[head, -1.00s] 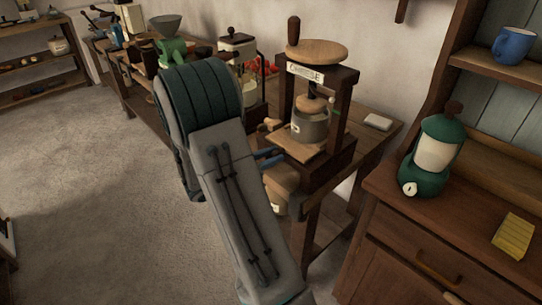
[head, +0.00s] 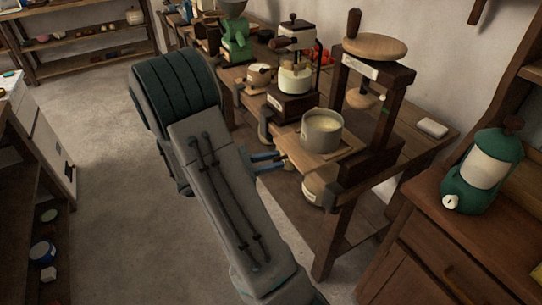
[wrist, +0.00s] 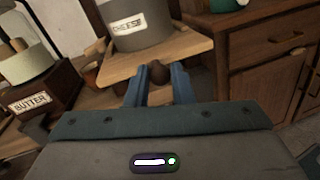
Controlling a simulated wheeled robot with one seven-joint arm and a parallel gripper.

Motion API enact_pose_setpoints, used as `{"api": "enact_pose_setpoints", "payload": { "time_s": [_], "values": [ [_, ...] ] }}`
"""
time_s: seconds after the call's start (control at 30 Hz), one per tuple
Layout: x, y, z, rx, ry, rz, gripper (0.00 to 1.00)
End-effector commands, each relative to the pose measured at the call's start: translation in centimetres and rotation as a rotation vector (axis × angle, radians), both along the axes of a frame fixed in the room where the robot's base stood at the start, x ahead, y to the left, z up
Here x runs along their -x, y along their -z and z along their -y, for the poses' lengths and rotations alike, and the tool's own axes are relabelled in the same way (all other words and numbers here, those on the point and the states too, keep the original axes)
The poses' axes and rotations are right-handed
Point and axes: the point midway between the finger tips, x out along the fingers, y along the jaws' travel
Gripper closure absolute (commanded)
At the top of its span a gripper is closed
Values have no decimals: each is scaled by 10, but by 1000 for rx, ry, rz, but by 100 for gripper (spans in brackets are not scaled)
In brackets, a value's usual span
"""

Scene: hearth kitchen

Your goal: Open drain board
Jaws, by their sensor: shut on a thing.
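The drain board (head: 350,148) is a flat light wooden board low in the dark wooden cheese press (head: 382,125). It sticks out of the press frame towards my gripper. A grey pot (head: 322,132) with pale contents stands on the board, outside the frame and clear of the round press plate (head: 361,97). In the wrist view the board (wrist: 145,62) carries the pot, labelled CHEESE (wrist: 141,30). My gripper (wrist: 160,84) has its blue fingers shut on the dark round knob (wrist: 157,72) at the board's front edge. In the head view my arm partly hides the gripper (head: 266,158).
A butter maker (head: 294,80) stands on the bench just left of the pot; its BUTTER label (wrist: 30,102) shows in the wrist view. A wooden cabinet (head: 440,235) with a green jar-like device (head: 485,170) stands at right. Open floor (head: 110,150) lies left of my arm.

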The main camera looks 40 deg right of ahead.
Motion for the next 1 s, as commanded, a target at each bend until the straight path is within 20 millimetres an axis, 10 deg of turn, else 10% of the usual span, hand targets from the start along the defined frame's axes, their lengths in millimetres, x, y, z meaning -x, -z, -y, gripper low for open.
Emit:
{"api": "enact_pose_setpoints", "payload": {
  "time_s": [0.27, 0.3, 0.37, 0.73, 1.0],
  "values": [
    [-1, -1, -1, 3, -4, 2, 100],
    [-1, -1, -1, 2, -4, 3, 68],
    [-1, -1, -1, 2, -5, 2, 57],
    [-4, 0, -8, 1, -7, 2, 57],
    [-23, 0, -57, 1, -11, 3, 57]
  ]
}}
